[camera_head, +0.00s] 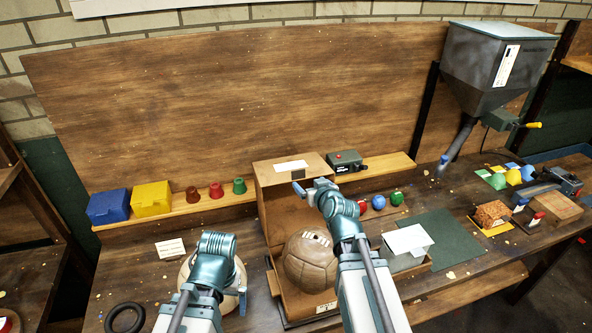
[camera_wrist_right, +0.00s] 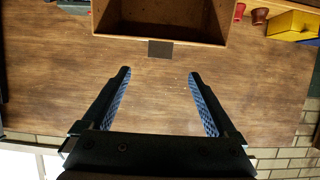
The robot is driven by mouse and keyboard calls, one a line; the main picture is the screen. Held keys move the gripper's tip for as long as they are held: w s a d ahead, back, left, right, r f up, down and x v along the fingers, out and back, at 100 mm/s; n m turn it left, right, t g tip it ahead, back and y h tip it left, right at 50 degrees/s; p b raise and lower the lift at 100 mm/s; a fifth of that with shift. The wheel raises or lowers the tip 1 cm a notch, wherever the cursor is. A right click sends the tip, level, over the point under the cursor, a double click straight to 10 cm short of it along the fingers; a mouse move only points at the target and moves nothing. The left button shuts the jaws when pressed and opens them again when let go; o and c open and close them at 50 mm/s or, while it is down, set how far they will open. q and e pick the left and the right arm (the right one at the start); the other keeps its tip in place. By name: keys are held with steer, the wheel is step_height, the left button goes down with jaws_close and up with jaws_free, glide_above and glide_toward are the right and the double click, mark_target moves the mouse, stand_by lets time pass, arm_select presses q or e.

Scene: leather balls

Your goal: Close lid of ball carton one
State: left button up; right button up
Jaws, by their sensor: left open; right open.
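The brown ball carton (camera_head: 276,215) stands in the middle of the bench with its lid (camera_head: 262,172) raised at the back. The lid has a white label and a dark tab (camera_head: 298,174) on its edge. A brown leather ball (camera_head: 308,262) sits in the carton. My right gripper (camera_head: 300,188) is open and empty by the lid's edge. In the right wrist view, the tab (camera_wrist_right: 160,48) lies beyond and between the open fingertips (camera_wrist_right: 159,75), apart from them. My left gripper (camera_head: 242,298) is open near a pale round object (camera_head: 187,272), largely hidden by its wrist.
Blue (camera_head: 108,206) and yellow (camera_head: 151,198) boxes and several small cups stand on the back ledge. A grey-green box (camera_head: 345,161) is right of the lid. A white-topped small box (camera_head: 408,240) and a green mat (camera_head: 450,235) lie right. A hopper (camera_head: 490,75) hangs at right.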

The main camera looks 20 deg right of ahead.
mark_target(298, 174)
steer(key=b+x, duration=0.4)
steer(key=x, duration=0.9)
steer(key=shift+b, duration=0.4)
jaws_close()
steer(key=shift+f, duration=0.1)
